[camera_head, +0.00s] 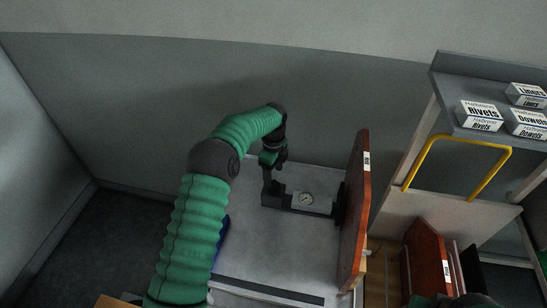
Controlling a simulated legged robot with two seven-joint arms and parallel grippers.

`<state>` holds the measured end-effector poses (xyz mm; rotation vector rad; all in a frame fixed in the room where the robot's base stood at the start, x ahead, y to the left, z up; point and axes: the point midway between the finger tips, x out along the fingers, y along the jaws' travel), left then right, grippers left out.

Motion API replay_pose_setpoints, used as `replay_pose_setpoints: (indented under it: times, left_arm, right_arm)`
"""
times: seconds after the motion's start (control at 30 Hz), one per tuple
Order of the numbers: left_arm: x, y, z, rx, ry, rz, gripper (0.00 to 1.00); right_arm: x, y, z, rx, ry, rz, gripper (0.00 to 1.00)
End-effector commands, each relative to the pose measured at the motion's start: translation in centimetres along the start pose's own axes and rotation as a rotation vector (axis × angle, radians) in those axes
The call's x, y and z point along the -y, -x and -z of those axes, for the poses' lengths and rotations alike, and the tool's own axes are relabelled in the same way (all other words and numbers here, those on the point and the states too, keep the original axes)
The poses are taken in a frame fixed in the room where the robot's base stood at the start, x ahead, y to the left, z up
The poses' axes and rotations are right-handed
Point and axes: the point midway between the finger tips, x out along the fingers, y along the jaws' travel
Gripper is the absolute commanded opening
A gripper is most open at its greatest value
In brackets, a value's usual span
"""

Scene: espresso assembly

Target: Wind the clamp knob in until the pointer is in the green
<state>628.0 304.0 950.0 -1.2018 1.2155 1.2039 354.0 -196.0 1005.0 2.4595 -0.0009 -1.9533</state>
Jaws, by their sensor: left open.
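A dark clamp (273,198) lies on the pale work surface (280,248), with a bar running right towards a red-brown board (354,215). My left gripper (267,176) is open and points down at the left end of the clamp. The clamp knob cannot be made out from the dark gripper parts there, and contact cannot be told. My right gripper is not in view.
A grey shelf (455,100) at the right holds several white boxes (481,115) and has a yellow handle (425,155). A second red-brown board (425,258) stands below it. A dark strip (266,290) lies along the front of the surface. Walls close off the back and left.

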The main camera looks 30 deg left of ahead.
Motion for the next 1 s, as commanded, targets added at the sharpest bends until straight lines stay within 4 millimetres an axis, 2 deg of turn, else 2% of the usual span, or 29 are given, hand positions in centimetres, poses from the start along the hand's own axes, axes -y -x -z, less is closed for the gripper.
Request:
replay_pose_setpoints:
  times: [0.03, 0.2, 0.3, 0.4, 0.57, 1.0]
  left_arm:
    - [0.1, 1.6, -0.1, 0.001, 0.001, 0.006, 0.64]
    - [0.1, 6.6, 0.0, -0.001, 0.001, 0.004, 0.64]
    - [0.2, 9.0, 0.0, -0.001, 0.000, 0.003, 0.64]
    - [0.1, 10.6, 0.0, -0.001, -0.001, -0.001, 0.64]
    - [0.1, 11.5, 0.0, -0.002, -0.001, -0.003, 0.64]
    - [0.0, 11.5, 0.2, 0.000, 0.010, -0.001, 0.64]
  right_arm:
    - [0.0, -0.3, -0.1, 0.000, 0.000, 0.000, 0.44]
    - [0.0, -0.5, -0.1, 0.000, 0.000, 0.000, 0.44]
    - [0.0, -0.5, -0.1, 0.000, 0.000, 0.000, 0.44]
    - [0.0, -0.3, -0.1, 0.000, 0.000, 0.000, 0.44]
    - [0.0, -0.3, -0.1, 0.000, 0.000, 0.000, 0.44]
    - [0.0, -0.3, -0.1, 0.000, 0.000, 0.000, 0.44]
